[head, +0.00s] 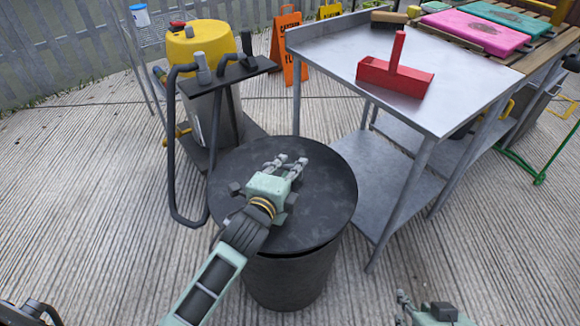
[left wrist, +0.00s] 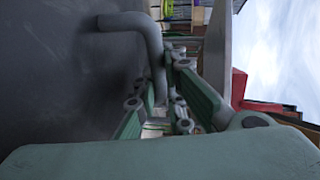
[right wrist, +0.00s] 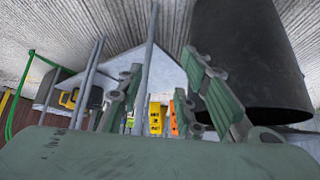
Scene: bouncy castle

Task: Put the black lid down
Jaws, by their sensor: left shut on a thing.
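The black lid (head: 325,205) lies flat over the top of the dark bin (head: 290,278), covering its mouth. I cannot tell whether it rests fully on the rim. My left gripper (head: 290,163) is above the lid, shut on its handle, which the fingers hide in the head view. In the left wrist view the bent grey handle (left wrist: 152,42) runs from the dark lid face (left wrist: 60,85) into the fingers. My right gripper (right wrist: 165,75) is open and empty, low beside the bin's dark wall (right wrist: 245,60); only part of it shows in the head view.
A steel table (head: 440,105) stands close at the right, with a red tool carrier (head: 385,78) and a brush (head: 388,17) on it. A cart with a yellow-topped container (head: 200,42) stands behind left. Orange sign (head: 287,45) at the back. Bare ribbed floor lies at left.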

